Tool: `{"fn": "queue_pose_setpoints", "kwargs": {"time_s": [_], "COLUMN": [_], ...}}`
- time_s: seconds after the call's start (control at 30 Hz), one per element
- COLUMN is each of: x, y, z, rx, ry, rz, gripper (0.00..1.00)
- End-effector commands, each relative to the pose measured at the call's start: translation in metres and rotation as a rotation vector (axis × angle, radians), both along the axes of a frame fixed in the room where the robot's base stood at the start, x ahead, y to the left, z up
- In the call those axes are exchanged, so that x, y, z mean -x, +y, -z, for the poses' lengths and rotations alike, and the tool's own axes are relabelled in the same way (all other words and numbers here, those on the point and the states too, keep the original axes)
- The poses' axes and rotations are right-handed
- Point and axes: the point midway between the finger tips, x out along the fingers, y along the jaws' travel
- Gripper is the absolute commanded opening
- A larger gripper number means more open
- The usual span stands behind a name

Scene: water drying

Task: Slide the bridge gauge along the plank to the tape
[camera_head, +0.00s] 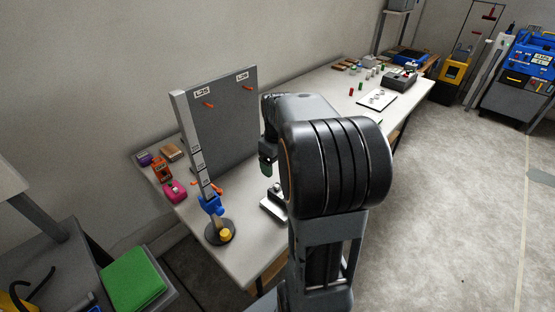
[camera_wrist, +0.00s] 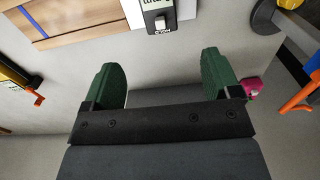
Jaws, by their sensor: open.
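My gripper (camera_wrist: 160,75) is open and empty, its two green finger pads apart above the pale worktop. In the head view my gripper (camera_head: 267,165) is partly hidden by my arm. A wooden plank (camera_wrist: 90,14) lies at the top left of the wrist view, beyond the fingers, with a thin blue strip (camera_wrist: 33,22) crossing it; I cannot tell if this is the tape. A small dark and white device (camera_wrist: 160,20) marked HOLD stands beside it, apart from my fingers; it may be the bridge gauge. A pale block with a dark top (camera_head: 275,205) shows beside my arm.
A round-based stand (camera_head: 220,233) is at the worktop's near end. A grey upright panel (camera_head: 225,115) stands behind it. A pink item (camera_head: 175,191) sits at the left. A yellow and black tool (camera_wrist: 17,75) lies at the wrist view's left. Bare worktop lies under my gripper.

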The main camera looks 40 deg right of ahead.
Motion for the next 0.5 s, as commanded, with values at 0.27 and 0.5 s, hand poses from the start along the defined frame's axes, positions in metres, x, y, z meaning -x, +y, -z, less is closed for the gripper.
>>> {"fn": "queue_pose_setpoints", "kwargs": {"time_s": [0.27,0.5], "x": [0.001,0.000], "y": [0.001,0.000], "z": [0.050,0.090], "rx": [-0.001,-0.002], "ry": [0.003,0.002], "rz": [0.000,0.000], "gripper": [0.83,0.83]}}
